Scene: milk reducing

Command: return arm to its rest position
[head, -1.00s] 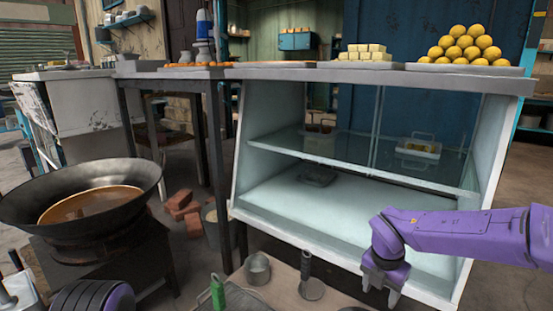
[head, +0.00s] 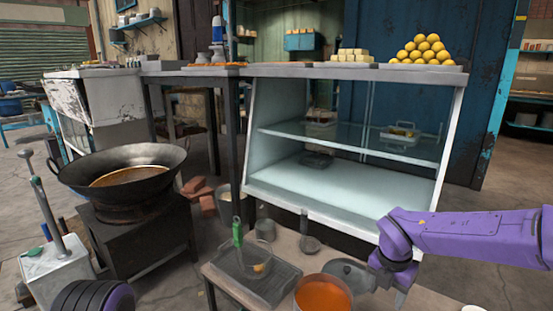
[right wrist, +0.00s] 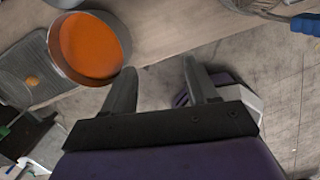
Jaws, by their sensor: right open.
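My right arm (head: 460,232) is purple and comes in from the right in the head view, bent down at the wrist. My right gripper (head: 388,287) points down near the right end of a low table (head: 215,275). In the right wrist view, its two dark fingers (right wrist: 157,72) are spread apart with nothing between them. A pot of orange liquid (right wrist: 90,45) is beside the left finger in that view; the same pot (head: 322,296) shows at the bottom of the head view. My left gripper is not in view.
A glass display case (head: 340,190) stands ahead, with yellow balls (head: 425,50) stacked on top. A black wok (head: 125,172) sits on a stove at left. A rack (head: 262,280) and a green-handled tool (head: 237,232) are on the low table. Bare floor lies at right.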

